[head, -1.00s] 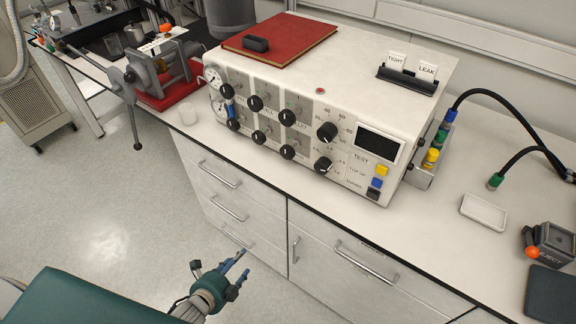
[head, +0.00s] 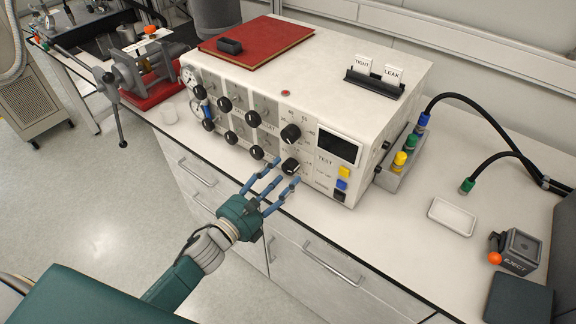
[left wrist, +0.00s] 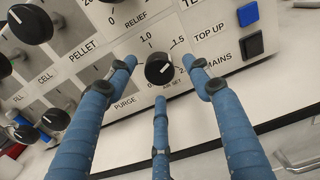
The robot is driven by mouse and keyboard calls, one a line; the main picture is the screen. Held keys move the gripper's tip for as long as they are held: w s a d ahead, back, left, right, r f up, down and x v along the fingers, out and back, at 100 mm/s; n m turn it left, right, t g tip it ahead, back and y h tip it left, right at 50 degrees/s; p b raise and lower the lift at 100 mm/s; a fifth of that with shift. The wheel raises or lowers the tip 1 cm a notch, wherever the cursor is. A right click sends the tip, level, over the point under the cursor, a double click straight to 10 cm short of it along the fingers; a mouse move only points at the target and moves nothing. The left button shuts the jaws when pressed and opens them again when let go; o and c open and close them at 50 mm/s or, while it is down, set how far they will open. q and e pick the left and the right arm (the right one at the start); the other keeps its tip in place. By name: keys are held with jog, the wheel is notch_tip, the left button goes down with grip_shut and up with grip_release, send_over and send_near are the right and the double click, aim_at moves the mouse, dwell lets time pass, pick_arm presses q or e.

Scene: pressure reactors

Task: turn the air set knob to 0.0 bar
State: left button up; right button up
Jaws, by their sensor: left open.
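The air set knob (head: 290,166) is the black lower-right knob on the front of the white test unit. In the left wrist view, the same knob (left wrist: 159,68) sits above the AIR SET label, with 1.0, 1.5 and 2 readable around it. Its white mark seems to slant toward the upper right; the exact value is hard to read. My left gripper (head: 274,181) is open and empty in front of the knob. My right gripper is out of view.
The relief knob (head: 291,133) is just above, with several black knobs to the left. The display (head: 337,147) and the yellow (head: 344,172) and blue (head: 341,184) buttons are to the right. The cabinet (head: 315,255) lies below the counter edge.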

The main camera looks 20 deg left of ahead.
aim_at(287, 171)
pick_arm(q)
jog(key=x, duration=0.2)
jog(key=shift+w, duration=0.25)
jog(key=shift+w+d+p, duration=0.25)
jog(key=shift+w+p, duration=0.05)
jog(key=shift+w, duration=0.2)
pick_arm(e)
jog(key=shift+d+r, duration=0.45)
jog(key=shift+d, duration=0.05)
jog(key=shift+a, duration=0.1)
pick_arm(q)
jog(key=c, duration=1.1)
jog(key=shift+c, duration=0.2)
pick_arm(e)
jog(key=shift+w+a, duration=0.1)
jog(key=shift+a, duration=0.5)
pick_arm(q)
jog(key=shift+f+n, duration=0.1)
jog(key=shift+n, duration=0.2)
